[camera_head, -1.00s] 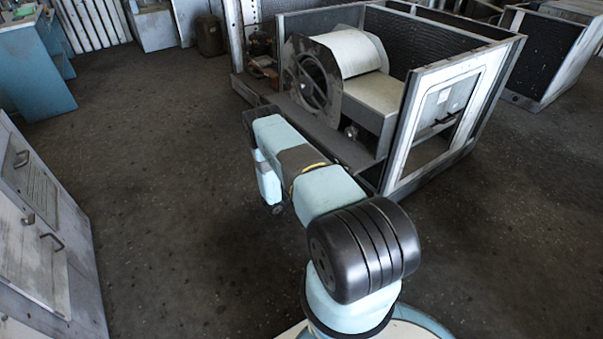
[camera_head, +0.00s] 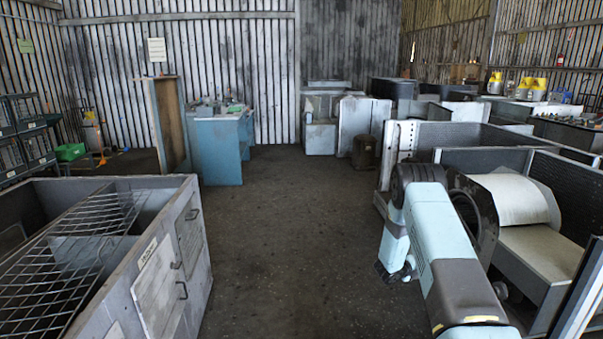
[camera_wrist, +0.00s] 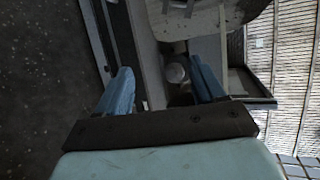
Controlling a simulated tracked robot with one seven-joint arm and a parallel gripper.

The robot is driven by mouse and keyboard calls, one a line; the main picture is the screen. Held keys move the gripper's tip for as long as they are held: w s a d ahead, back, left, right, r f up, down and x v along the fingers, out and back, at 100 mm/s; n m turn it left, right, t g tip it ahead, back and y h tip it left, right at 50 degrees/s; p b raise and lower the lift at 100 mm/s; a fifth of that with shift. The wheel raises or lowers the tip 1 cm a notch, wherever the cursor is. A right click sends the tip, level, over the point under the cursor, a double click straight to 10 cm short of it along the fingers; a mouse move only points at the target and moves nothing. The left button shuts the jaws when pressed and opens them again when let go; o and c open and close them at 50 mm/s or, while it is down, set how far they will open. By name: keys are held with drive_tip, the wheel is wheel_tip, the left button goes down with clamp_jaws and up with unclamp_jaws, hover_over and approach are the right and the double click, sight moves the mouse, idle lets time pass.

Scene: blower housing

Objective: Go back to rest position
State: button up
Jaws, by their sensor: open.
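My gripper (camera_wrist: 163,85) shows in the wrist view, with its two blue fingers apart and nothing between them. Beyond the fingers, and apart from them, are grey metal parts and a small round pale part (camera_wrist: 175,73) of the blower unit. In the head view my arm is bent at the right, in front of the blower housing (camera_head: 511,199), and covers part of it. The fingers cannot be made out in the head view.
An open grey cabinet (camera_head: 190,246) with a wire rack stands at the left. A blue workbench (camera_head: 215,153) is further back. Grey metal units (camera_head: 363,118) stand at the back. The dark floor (camera_head: 290,230) between the cabinet and my arm is clear.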

drive_tip(key=w+a+r+n+t+y, duration=0.25)
drive_tip(key=a+r+n, duration=0.2)
drive_tip(key=r, duration=0.75)
drive_tip(key=w+a+r+n+t+y, duration=0.1)
drive_tip(key=a+r+n+y, duration=0.3)
drive_tip(key=r, duration=0.7)
drive_tip(key=s+a+r+n+y, duration=0.2)
drive_tip(key=s+a+r+n, duration=0.25)
drive_tip(key=r, duration=0.45)
drive_tip(key=s+a+r+n+y, duration=0.3)
drive_tip(key=s+a+r, duration=0.3)
drive_tip(key=r, duration=0.4)
drive_tip(key=s+a+r+n+g+y, duration=0.1)
drive_tip(key=s+a+r+n, duration=0.3)
drive_tip(key=s, duration=0.6)
drive_tip(key=s+a+r+n+y, duration=0.15)
drive_tip(key=s+r+n, duration=0.35)
drive_tip(key=s, duration=0.5)
drive_tip(key=s+f+n+g+h, duration=0.1)
drive_tip(key=s+n+g, duration=0.2)
drive_tip(key=s, duration=2.1)
drive_tip(key=n, duration=0.4)
drive_tip(key=shift+s, duration=0.25)
